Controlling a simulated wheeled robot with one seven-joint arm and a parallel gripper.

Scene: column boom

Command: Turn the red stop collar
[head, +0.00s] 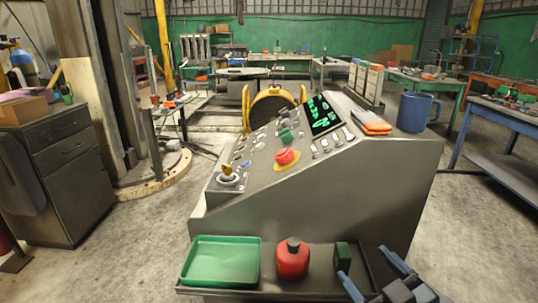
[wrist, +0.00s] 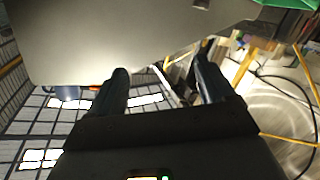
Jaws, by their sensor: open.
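A red stop button with a rounded head (head: 288,156) stands on a yellow ring on the sloped face of the grey control console (head: 300,210). I take its red head for the stop collar; no other red collar shows on the panel. My gripper (head: 372,273) is at the lower right in the head view, low in front of the console and well apart from the button. Its two dark fingers are spread with nothing between them, as the wrist view (wrist: 162,82) also shows. The button is not in the wrist view; a plain grey surface fills its top.
A front shelf (head: 325,270) holds a green tray (head: 221,262), a red bottle (head: 292,260) and a small dark green block (head: 343,256) close to my gripper. A blue mug (head: 414,112) and orange pads (head: 371,123) sit on the console top. A yellow-topped knob (head: 228,175) is left of the button.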

